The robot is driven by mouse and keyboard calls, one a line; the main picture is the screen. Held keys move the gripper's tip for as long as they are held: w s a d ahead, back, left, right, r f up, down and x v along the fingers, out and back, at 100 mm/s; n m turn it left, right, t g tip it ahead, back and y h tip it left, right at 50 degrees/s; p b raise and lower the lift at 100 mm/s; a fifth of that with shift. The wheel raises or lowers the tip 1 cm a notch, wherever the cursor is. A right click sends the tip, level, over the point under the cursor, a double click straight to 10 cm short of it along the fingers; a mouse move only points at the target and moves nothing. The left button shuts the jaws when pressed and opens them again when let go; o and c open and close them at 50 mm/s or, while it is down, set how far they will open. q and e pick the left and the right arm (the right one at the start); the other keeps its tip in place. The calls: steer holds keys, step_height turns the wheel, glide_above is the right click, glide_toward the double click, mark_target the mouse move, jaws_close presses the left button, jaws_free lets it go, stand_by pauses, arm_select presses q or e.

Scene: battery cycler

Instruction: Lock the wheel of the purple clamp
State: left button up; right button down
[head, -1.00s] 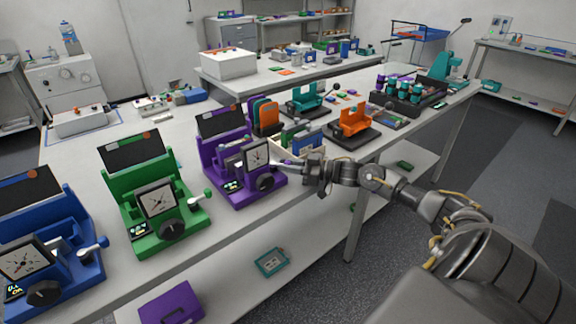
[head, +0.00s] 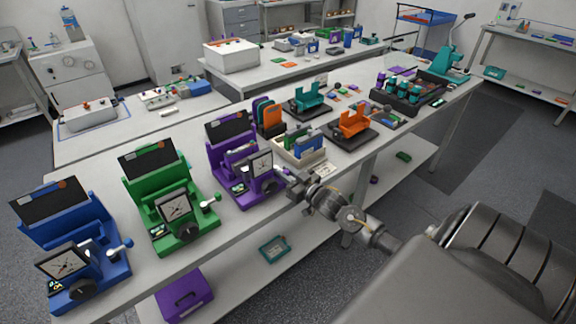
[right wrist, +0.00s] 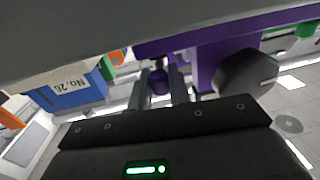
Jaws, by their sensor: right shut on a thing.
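The purple clamp (head: 216,158) stands upright on the long bench, right of the green clamp (head: 140,180). It carries a square dial (head: 261,163) and a dark round knob (head: 270,187) on its front, and the knob also shows in the right wrist view (right wrist: 247,75). My right gripper (head: 284,174) is at the clamp's right side. In the right wrist view its two fingers (right wrist: 160,88) are shut on a purple ball handle (right wrist: 158,78) beside the clamp body. In the head view the gripper hides this handle. My left gripper is not in view.
A blue clamp (head: 60,215) stands at the bench's near left. A tray with blue pieces (head: 302,155) is close behind my right gripper. Orange (head: 353,124) and teal (head: 308,96) fixtures stand farther back. A purple box (head: 184,296) lies on the lower shelf.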

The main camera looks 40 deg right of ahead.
steer(key=shift+a+r+m+h+p, duration=0.1)
steer(key=shift+a+m+h+p, duration=0.2)
steer(key=shift+m+h, duration=0.35)
steer(key=shift+h, duration=0.25)
steer(key=c, duration=1.3)
jaws_free()
steer(key=shift+s, duration=0.1)
steer(key=shift+s, duration=0.3)
steer(key=s+b, duration=0.2)
steer(key=s, duration=0.8)
steer(key=shift+a, duration=0.2)
